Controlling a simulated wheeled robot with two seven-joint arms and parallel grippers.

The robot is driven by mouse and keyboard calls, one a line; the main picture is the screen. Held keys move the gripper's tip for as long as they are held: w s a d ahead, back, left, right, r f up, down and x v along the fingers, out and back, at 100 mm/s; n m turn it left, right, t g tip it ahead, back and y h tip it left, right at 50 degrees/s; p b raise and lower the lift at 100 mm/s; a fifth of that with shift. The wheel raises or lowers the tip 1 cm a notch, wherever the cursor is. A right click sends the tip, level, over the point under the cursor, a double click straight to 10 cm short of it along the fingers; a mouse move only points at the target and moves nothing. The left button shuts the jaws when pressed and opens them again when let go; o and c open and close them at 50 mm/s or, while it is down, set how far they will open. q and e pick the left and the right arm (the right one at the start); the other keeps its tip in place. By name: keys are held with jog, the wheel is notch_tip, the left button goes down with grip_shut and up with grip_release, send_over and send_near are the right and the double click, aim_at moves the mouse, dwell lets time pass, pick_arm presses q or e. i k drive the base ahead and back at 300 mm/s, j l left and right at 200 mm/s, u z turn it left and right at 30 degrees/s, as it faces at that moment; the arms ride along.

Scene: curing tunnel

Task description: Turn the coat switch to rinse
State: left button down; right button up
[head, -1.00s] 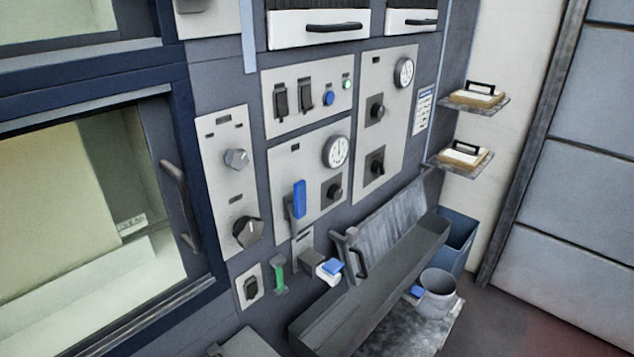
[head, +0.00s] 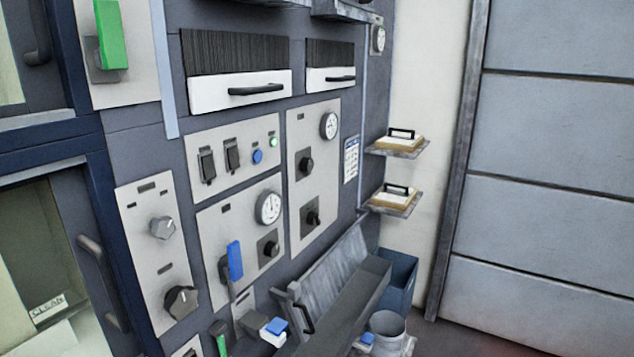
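Rotary switches sit on grey wall panels in the head view; their labels are too small to read, so I cannot tell which is the coat switch. The left panel (head: 141,250) has an upper grey knob (head: 162,228) and a lower dark knob (head: 180,301). The tall right panel (head: 323,128) has two small black knobs, an upper one (head: 305,164) and a lower one (head: 312,217). The middle panel (head: 214,224) has one black knob (head: 268,248) beside a blue lever (head: 235,262). Neither gripper is in view.
A metal trough (head: 345,290) juts out below the panels, with a grey bucket (head: 388,329) and a blue bin (head: 398,283) nearby. Two small shelves (head: 399,152) (head: 391,209) hold handled blocks on the right. A window with a handle stands at left.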

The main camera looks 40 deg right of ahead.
aim_at(313, 218)
jog(key=l+u, duration=0.15)
jog(key=l, duration=4.05)
jog(key=i, duration=0.05)
